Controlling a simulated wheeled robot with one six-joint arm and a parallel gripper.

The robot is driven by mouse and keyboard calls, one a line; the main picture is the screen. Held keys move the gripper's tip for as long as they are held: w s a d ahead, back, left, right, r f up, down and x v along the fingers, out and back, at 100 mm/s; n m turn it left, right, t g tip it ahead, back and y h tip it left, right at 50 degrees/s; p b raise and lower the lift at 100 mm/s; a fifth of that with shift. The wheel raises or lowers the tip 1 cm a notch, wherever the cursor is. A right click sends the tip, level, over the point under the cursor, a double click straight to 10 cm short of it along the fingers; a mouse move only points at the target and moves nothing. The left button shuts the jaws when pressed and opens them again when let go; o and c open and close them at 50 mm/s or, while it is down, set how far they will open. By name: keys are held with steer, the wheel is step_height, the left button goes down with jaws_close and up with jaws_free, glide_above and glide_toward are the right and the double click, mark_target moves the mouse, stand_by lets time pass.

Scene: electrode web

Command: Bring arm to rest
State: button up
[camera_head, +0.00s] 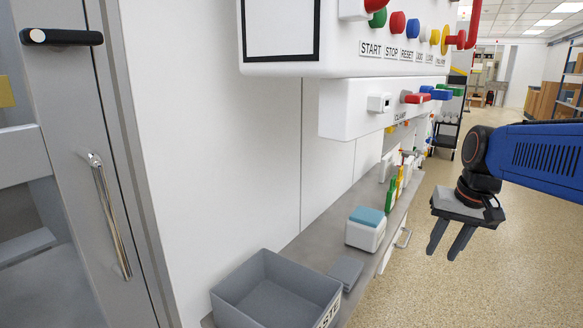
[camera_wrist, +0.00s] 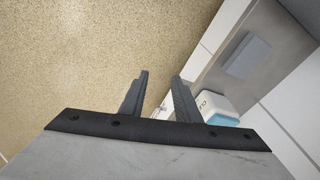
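My gripper (camera_head: 451,240) hangs at the right of the head view, pointing down over open floor, to the right of the shelf. Its two dark fingers are apart with nothing between them. My blue arm reaches in from the right edge. In the wrist view my gripper (camera_wrist: 158,90) also shows both fingers apart and empty, with speckled floor beyond. It touches nothing that I can see.
A grey shelf (camera_head: 315,243) runs along the white machine. On it are a grey bin (camera_head: 228,301), a flat grey block (camera_head: 346,271) and a white box with a blue top (camera_head: 366,217). A button panel (camera_head: 345,50) juts out above. The floor (camera_head: 480,285) is clear.

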steer(key=s+a+f+n+t, duration=0.1)
steer(key=s+a+f+n, duration=0.1)
steer(key=s, duration=0.6)
steer(key=s+a+f+n+t, duration=0.1)
steer(key=s+a+f, duration=0.3)
steer(key=s+f, duration=0.2)
steer(key=s, duration=0.2)
steer(key=shift+s+f+n+h, duration=0.25)
steer(key=shift+s+n+h, duration=0.05)
steer(key=shift+n, duration=0.1)
steer(key=shift+s, duration=0.15)
